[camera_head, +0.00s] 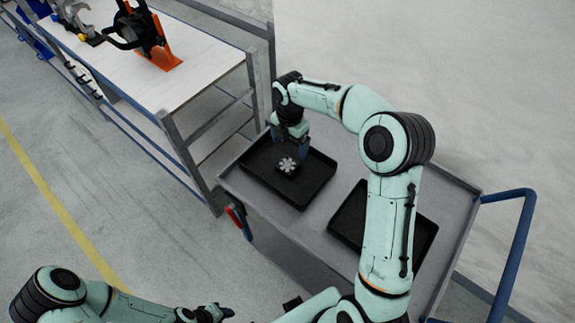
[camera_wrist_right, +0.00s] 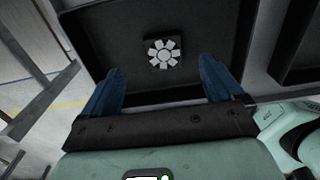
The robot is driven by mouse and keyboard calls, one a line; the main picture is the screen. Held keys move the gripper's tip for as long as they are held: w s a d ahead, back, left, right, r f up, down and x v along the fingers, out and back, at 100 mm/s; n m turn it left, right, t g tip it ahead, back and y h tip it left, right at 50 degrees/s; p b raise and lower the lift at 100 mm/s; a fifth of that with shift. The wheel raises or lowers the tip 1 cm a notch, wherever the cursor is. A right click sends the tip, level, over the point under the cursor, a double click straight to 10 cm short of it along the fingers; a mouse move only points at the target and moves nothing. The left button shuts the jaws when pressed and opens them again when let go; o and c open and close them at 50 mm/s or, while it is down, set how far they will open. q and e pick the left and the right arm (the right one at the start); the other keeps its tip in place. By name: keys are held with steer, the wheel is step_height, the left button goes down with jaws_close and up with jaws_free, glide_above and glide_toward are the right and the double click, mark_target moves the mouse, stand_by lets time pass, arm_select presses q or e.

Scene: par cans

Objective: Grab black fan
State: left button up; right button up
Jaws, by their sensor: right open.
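The black fan (camera_head: 287,166) is a small dark square block with a light grey bladed rotor. It lies in the left black tray (camera_head: 304,202) on the cart. In the right wrist view the fan (camera_wrist_right: 163,52) lies ahead of the fingers, near the middle. My right gripper (camera_head: 289,141) is over the tray, just behind the fan. Its blue fingers (camera_wrist_right: 162,88) are apart with nothing between them. My left gripper (camera_head: 213,313) is low at the bottom edge, far from the fan. Its jaw state is unclear.
A second black tray (camera_head: 346,218) sits right of the first on the grey cart (camera_head: 232,178), partly hidden by my right arm. The cart has a blue handle (camera_head: 524,225). A workbench (camera_head: 189,62) with an orange-based tool (camera_head: 165,57) stands at the back left.

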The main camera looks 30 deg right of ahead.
mark_target(290, 162)
step_height(290, 162, down, 3)
steer(key=shift+f, duration=0.1)
steer(key=f, duration=0.4)
steer(key=shift+s+f, duration=0.1)
steer(key=shift+s, duration=0.15)
steer(key=shift+f, duration=0.5)
steer(key=c, duration=1.1)
